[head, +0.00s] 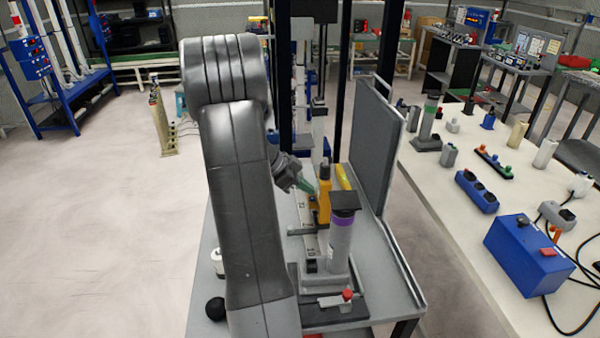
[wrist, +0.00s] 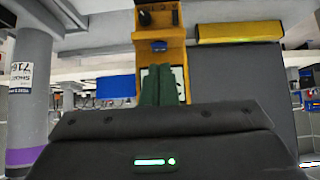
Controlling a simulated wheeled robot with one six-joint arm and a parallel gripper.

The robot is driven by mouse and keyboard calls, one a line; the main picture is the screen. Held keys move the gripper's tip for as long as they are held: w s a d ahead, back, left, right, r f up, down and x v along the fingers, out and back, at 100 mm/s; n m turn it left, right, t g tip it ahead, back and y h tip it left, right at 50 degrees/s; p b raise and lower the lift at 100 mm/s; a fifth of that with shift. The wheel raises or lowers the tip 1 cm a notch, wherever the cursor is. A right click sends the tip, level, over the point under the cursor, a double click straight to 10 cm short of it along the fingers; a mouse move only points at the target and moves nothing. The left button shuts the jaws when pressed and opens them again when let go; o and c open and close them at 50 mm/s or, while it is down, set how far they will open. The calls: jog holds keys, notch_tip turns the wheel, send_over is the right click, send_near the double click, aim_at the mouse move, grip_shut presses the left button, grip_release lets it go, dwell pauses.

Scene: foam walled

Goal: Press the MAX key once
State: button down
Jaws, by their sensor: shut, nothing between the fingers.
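A yellow-orange instrument (head: 324,200) stands upright on the grey bench, behind the grey cylinder. The wrist view, which looks upside down, shows the same instrument (wrist: 162,48) with a small blue part and dark parts on its face. No MAX lettering can be read, so I cannot tell which part is the MAX key. My gripper (head: 312,190) is close to the instrument's left side in the head view. Its green fingers (wrist: 161,72) are together and empty, in front of a pale panel on the instrument and hiding part of it. I cannot tell whether they touch.
A grey cylinder with a purple band (head: 341,235) stands close in front of the instrument. A dark upright panel (head: 374,140) edges the bench on the right. A yellow bar (head: 343,177) is behind the instrument. A red-knobbed fixture (head: 346,296) sits at the front.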

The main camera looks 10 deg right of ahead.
jog(key=shift+f, duration=0.65)
jog(key=shift+f, duration=0.15)
